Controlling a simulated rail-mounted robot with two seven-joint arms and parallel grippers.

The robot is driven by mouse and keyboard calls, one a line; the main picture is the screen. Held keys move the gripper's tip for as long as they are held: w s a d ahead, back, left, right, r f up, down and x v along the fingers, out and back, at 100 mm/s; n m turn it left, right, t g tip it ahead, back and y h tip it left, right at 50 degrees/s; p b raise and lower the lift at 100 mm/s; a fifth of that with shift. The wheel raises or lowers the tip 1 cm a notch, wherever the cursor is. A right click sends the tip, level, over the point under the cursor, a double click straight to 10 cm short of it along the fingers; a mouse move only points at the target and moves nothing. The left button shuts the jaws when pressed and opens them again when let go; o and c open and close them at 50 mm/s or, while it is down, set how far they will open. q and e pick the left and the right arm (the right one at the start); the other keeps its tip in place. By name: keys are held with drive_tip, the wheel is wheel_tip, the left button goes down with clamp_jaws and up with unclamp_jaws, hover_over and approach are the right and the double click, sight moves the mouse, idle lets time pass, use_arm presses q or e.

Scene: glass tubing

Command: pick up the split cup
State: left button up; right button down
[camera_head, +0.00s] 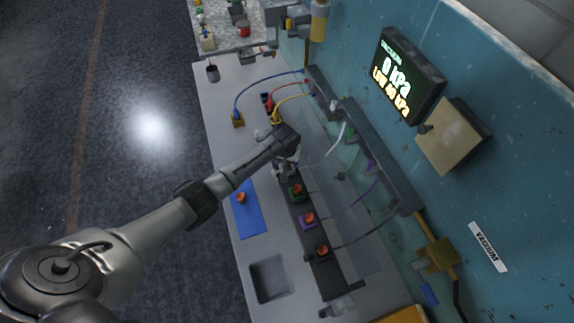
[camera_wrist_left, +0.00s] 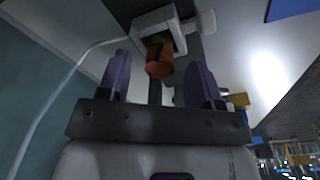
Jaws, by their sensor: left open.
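An orange cup (camera_wrist_left: 159,62) with a dark split-like mark on its side is fixed to a white block (camera_wrist_left: 153,22) in the left wrist view. My left gripper (camera_wrist_left: 160,66) is open, and its two purple fingers stand on either side of the cup, apart from it. In the head view my left gripper (camera_head: 284,168) is over the upper part of the dark rail, and hides most of the white block there. Another orange cup (camera_head: 241,198) sits on a blue mat (camera_head: 250,220) to the left. My right gripper is not in view.
Orange cups stand on green (camera_head: 297,195), purple (camera_head: 308,223) and black (camera_head: 322,256) blocks along the rail. Hoses (camera_head: 338,138) run to a grey manifold (camera_head: 372,150). A square recess (camera_head: 269,278) is at the bottom. A lit display (camera_head: 398,76) hangs on the wall.

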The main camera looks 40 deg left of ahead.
use_arm(q)
drive_tip(key=shift+w+f, duration=0.1)
drive_tip(key=shift+f, duration=0.95)
drive_tip(key=c, duration=1)
drive_tip(key=shift+r, duration=0.1)
